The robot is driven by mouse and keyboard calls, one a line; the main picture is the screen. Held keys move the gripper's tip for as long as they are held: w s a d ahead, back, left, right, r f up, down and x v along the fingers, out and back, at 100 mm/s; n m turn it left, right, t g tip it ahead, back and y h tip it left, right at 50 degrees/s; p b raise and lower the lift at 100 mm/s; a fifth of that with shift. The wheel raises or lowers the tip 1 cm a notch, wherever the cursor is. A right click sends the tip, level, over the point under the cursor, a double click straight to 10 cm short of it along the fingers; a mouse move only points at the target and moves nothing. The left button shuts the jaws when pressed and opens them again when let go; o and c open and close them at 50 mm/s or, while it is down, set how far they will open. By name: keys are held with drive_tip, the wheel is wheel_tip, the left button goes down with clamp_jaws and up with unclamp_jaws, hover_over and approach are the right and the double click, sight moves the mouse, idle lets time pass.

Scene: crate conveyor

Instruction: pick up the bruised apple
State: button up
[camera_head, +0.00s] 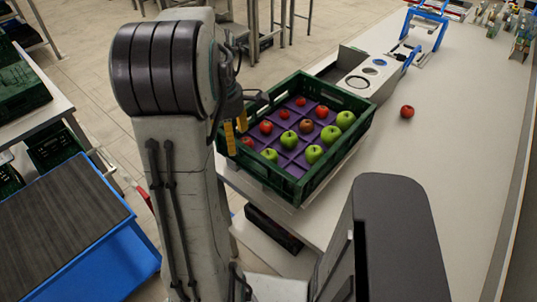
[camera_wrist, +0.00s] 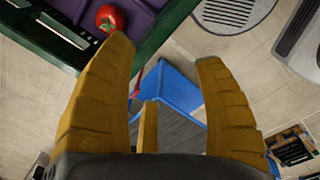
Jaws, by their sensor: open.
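A dull brownish-red apple (camera_head: 306,126), which looks like the bruised one, sits mid-crate in the head view among brighter red and green apples. The green crate (camera_head: 297,191) has a purple divided liner (camera_head: 291,168). My gripper (camera_head: 236,135) is at the crate's left edge, left of the brownish apple and apart from it. In the wrist view its yellow fingers (camera_wrist: 165,50) are spread and empty, with floor showing between them. A bright red fruit (camera_wrist: 110,18) lies in the crate corner beyond the left finger; the brownish apple is not seen there.
The crate rests on a long pale counter (camera_head: 440,150), with a lone red apple (camera_head: 407,111) to its right. A grey unit with round openings (camera_head: 358,82) stands behind the crate. A blue cart (camera_head: 125,262) is at lower left. The counter's right part is mostly clear.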

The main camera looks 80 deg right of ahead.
hover_over(269, 153)
drive_tip(key=shift+w+d+f+n+y+p, duration=0.1)
drive_tip(key=shift+w+f+n+y+p, duration=0.1)
drive_tip(key=shift+f, duration=0.25)
drive_tip(key=shift+w+d+f+n+y+p, duration=0.1)
drive_tip(key=shift+f+n, duration=0.1)
drive_tip(key=shift+f, duration=0.2)
drive_tip(key=shift+s+f, duration=0.25)
drive_tip(key=shift+a+f+p, duration=0.15)
drive_tip(key=shift+f+p, duration=0.45)
drive_tip(key=shift+f, duration=2.9)
drive_tip(key=shift+o, duration=0.2)
drive_tip(key=c, duration=1)
drive_tip(key=shift+r, duration=0.1)
